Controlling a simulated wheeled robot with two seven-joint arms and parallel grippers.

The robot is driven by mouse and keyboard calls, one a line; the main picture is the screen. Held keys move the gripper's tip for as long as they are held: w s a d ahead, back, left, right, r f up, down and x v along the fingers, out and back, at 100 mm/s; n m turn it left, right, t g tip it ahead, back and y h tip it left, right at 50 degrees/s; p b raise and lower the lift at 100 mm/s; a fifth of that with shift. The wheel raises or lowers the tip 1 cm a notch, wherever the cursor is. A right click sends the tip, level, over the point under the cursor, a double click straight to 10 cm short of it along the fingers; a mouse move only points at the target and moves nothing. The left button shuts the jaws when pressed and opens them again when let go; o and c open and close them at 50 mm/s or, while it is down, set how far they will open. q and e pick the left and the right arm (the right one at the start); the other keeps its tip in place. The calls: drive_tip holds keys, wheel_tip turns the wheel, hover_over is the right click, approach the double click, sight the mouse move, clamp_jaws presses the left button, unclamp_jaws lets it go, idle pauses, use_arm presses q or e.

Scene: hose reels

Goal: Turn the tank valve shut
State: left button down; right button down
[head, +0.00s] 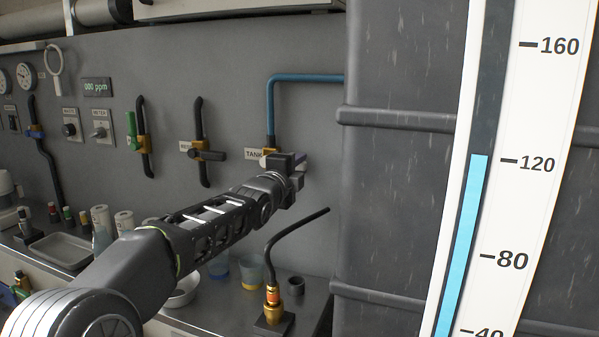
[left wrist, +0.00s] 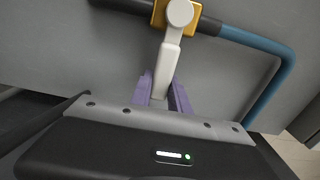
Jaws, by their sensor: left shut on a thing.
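The tank valve has a brass body (head: 270,144) on the grey wall beside a "TANK" label (head: 253,155), at the foot of a blue pipe (head: 305,78). My left gripper (head: 299,161) is at this valve and hides most of its handle in the head view. In the left wrist view, the purple fingers (left wrist: 164,92) are shut on the pale handle (left wrist: 171,58). The handle reaches from the brass body (left wrist: 158,14) down between the fingers. The blue pipe (left wrist: 262,44) runs off to the right there. My right gripper is not in view.
A tall gauge (head: 466,230) on the dark tank (head: 395,200) reads slightly above 120. Other valves (head: 207,155) and a display reading 000 ppm (head: 97,87) are on the wall. Cups (head: 251,272) and a hose stand (head: 273,305) are on the bench below.

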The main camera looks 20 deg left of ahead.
use_arm(q)
drive_tip(key=shift+f, duration=0.2)
drive_tip(key=c, duration=1.2)
unclamp_jaws()
drive_tip(key=shift+c, duration=0.2)
drive_tip(key=shift+s, duration=0.1)
drive_tip(key=shift+s+b, duration=0.25)
drive_tip(key=shift+b, duration=0.05)
drive_tip(key=shift+s+d+b, duration=0.15)
drive_tip(key=shift+s+b, duration=0.35)
drive_tip(key=shift+s, duration=0.6)
drive_tip(key=s+p, duration=0.2)
drive_tip(key=s, duration=0.3)
